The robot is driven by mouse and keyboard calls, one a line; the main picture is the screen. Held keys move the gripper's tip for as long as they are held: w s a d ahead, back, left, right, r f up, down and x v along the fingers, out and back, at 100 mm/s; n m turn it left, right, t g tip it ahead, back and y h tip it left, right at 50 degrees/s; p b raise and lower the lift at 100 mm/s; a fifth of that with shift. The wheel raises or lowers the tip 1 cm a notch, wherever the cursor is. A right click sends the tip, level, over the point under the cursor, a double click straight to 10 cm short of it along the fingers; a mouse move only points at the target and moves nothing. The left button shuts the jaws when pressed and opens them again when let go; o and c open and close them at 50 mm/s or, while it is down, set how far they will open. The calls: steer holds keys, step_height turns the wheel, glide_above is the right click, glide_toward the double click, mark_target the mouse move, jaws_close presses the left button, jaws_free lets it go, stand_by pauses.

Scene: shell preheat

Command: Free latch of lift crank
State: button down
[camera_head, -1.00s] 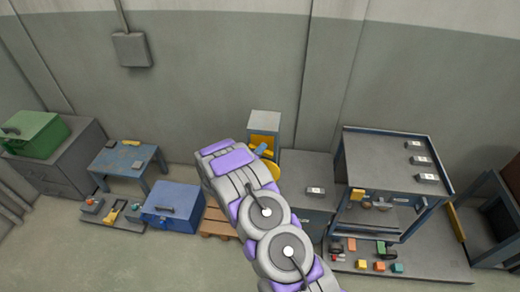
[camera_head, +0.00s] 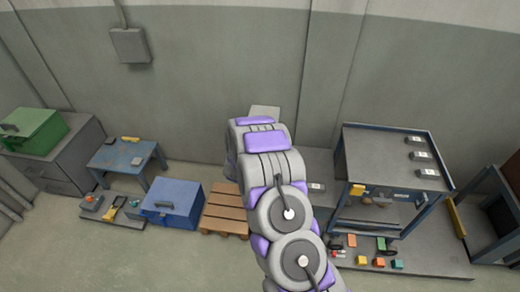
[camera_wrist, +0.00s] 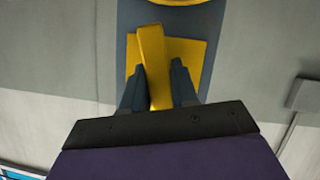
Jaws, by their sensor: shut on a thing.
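In the wrist view, a yellow bar-shaped part (camera_wrist: 152,60), which looks like the latch, stands between the two dark fingers of my gripper (camera_wrist: 157,85). The gripper is shut on it. Behind the bar is a yellow plate (camera_wrist: 191,55) on a blue-grey post (camera_wrist: 130,22). The edge of a round yellow part (camera_wrist: 180,2), perhaps the crank, is cut off at the top. In the head view my arm hides the latch, the crank and my gripper; only the grey top of the stand (camera_head: 265,112) shows above the arm.
A wooden pallet (camera_head: 225,211), a blue toolbox (camera_head: 172,204), a small blue table (camera_head: 123,155) and a green box (camera_head: 32,131) are left. Open floor lies in front of them.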

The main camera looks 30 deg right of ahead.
steer(key=shift+s+f+m+t+y+b, duration=0.1)
steer(key=shift+f+m+t+y+b, duration=0.2)
steer(key=shift+m+y+b, duration=0.55)
steer(key=shift+m, duration=0.25)
steer(key=shift+r+b, duration=0.2)
steer(key=shift+b, duration=0.15)
steer(key=c, duration=1)
jaws_free()
steer(key=shift+w, duration=0.2)
steer(key=shift+o, duration=0.2)
steer(key=shift+s+r, duration=0.1)
steer(key=p+v, duration=0.6)
steer(key=v, duration=0.8)
steer(key=shift+s+a+p, duration=0.2)
steer(key=shift+a+p, duration=0.15)
steer(key=shift+a, duration=0.1)
